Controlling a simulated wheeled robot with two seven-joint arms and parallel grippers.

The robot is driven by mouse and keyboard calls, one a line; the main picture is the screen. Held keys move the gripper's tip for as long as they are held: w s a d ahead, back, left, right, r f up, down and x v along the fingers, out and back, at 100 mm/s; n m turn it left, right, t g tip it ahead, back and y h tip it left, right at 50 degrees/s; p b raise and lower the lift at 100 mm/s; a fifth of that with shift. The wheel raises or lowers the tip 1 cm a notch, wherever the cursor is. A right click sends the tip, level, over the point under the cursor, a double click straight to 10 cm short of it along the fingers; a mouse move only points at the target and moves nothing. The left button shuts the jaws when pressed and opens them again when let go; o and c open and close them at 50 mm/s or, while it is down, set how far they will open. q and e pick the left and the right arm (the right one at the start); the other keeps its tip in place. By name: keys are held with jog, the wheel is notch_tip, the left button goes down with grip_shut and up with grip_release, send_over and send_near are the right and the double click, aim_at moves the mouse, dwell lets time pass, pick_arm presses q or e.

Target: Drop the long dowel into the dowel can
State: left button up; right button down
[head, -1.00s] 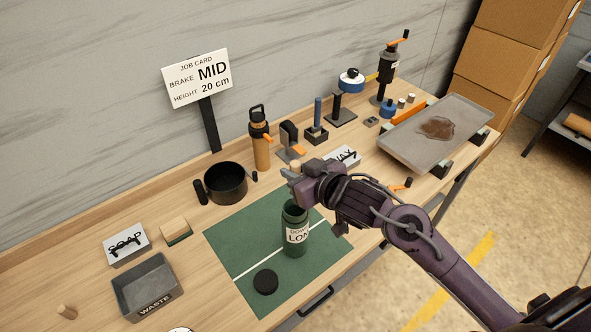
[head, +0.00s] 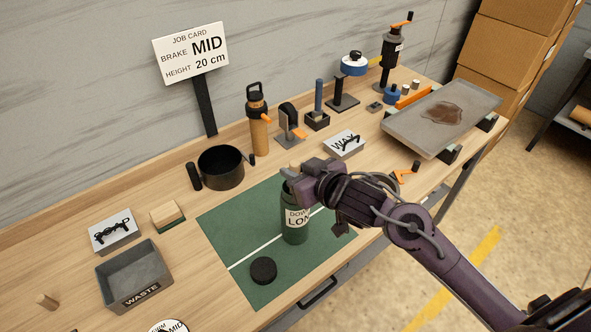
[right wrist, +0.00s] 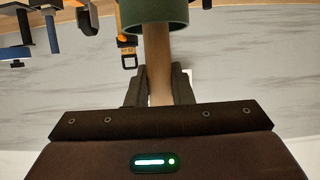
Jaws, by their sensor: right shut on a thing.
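The dowel can (head: 296,222) is a dark green upright bottle-shaped can with a white label reading "LON", standing on the green mat (head: 232,235). My right gripper (head: 290,180) is right above its mouth and hides most of the mouth in the head view. It is shut on the long dowel (right wrist: 158,62), a pale wooden rod. In the right wrist view the dowel runs from the fingers (right wrist: 160,90) to the can's rim (right wrist: 153,24), and its far end is hidden inside the can. My left gripper is not in view.
A black round lid (head: 263,271) lies on the mat in front of the can. A waste bin (head: 133,275) and a short wooden peg (head: 47,301) are at left.

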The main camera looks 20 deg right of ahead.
jog(key=c, duration=1.2)
grip_release()
notch_tip(320, 180, up, 7)
jog(key=p, duration=0.8)
jog(key=shift+r, duration=0.15)
jog(key=shift+f, duration=0.2)
